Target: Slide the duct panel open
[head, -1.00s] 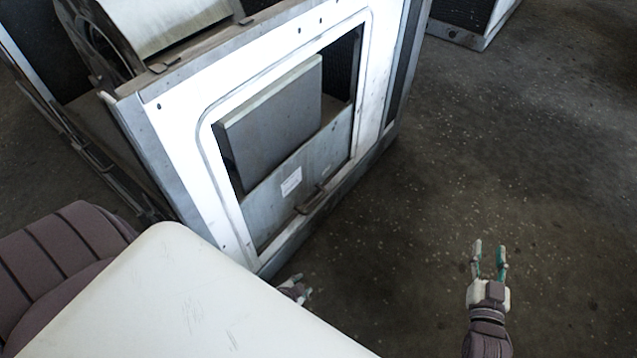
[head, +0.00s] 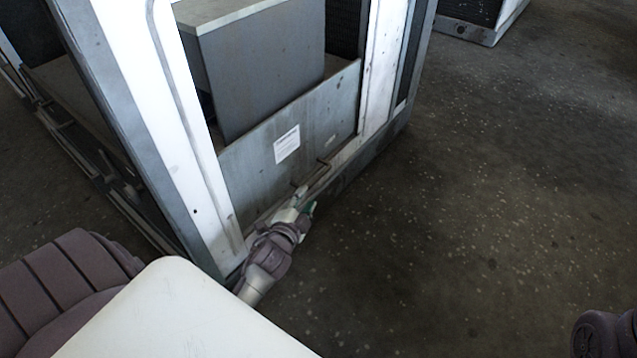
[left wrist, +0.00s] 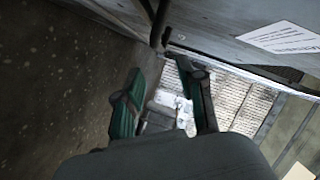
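The duct panel (head: 250,170) is a grey sheet with a white label, covering the lower part of the housing's opening. A thin bar handle (head: 318,178) runs along its lower edge. My left gripper (head: 303,205) is at the near end of this handle. In the left wrist view, the left gripper (left wrist: 160,72) has its two teal-padded fingers apart. The dark handle (left wrist: 157,28) lies just beyond and roughly between the fingertips; I cannot tell whether they touch. The panel (left wrist: 215,22) fills the top right there. My right gripper is out of view.
The white housing frame (head: 178,110) surrounds the opening, with a grey box (head: 265,65) inside above the panel. Another unit (head: 480,22) stands at the far right. The floor (head: 480,190) to the right is clear. Part of my right arm shows at the bottom right.

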